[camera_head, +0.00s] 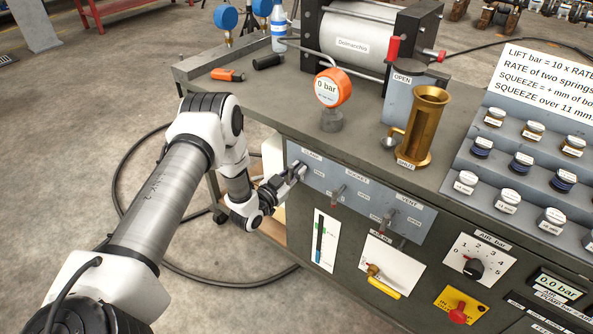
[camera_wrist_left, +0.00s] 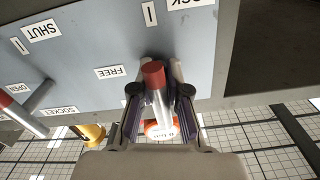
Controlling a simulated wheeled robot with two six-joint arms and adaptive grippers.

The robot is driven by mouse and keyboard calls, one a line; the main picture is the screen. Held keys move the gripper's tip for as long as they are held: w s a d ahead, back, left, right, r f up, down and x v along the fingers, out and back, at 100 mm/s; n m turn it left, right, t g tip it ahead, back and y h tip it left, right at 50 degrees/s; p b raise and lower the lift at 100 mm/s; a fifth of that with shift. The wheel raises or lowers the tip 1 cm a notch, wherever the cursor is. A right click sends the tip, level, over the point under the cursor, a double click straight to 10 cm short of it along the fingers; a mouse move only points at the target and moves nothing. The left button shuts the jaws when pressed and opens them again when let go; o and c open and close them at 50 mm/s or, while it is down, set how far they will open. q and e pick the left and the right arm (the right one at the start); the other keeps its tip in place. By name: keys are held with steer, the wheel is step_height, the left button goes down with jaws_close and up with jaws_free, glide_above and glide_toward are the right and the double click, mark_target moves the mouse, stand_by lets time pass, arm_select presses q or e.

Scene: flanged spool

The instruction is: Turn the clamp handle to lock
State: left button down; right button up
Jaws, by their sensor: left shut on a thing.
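The clamp handle (camera_wrist_left: 153,72), a metal lever with a red tip, stands out from the blue-grey valve panel (camera_head: 331,187) between my left fingers in the left wrist view. My left gripper (camera_head: 291,176) is at the panel's left end, under the CLAMP label, and is shut on the handle; in the left wrist view the gripper (camera_wrist_left: 160,92) straddles the lever. A FREE label (camera_wrist_left: 111,72) is left of the handle there, and a partly cut-off LOCK label (camera_wrist_left: 188,3) is above right. The handle's exact angle is hard to tell. My right gripper is not in view.
The socket lever (camera_head: 338,192) and the vent lever (camera_head: 390,217) stand to the right on the same panel. Above, on the bench, are an orange gauge (camera_head: 332,88) reading 0 bar and a brass cylinder (camera_head: 427,125). Open floor lies left of the bench.

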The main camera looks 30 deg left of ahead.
arm_select(q)
steer(key=c, duration=1.2)
jaws_free()
steer(key=shift+s+f, duration=0.2)
steer(key=shift+f, duration=0.1)
steer(key=shift+r, duration=0.15)
steer(key=s, duration=0.8)
steer(key=s+a, duration=0.1)
steer(key=s, duration=0.3)
steer(key=shift+r, duration=0.1)
